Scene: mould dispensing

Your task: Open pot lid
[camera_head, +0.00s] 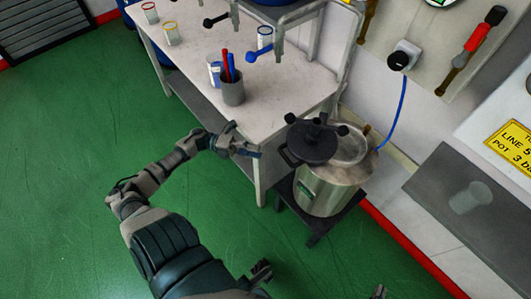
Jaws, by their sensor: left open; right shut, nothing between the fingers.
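The metal pot (323,195) stands on a low dark stand at the right end of the workbench. Its black lid (313,143), with several dark knobs and a handle, sits over the left of the pot's top. A pale round area (351,144) shows beside the lid at the right; whether this is the pot's open mouth is unclear. My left gripper (247,146) is open and empty, left of the lid and apart from it, near the bench's front edge. My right gripper is barely visible among small dark parts at the bottom edge, away from the pot.
The white workbench (290,95) holds a grey cup (232,92) with red and blue items, and small containers. A blue hose (396,115) runs from the wall to the pot. A grey panel (470,200) is at right. Green floor is clear at left.

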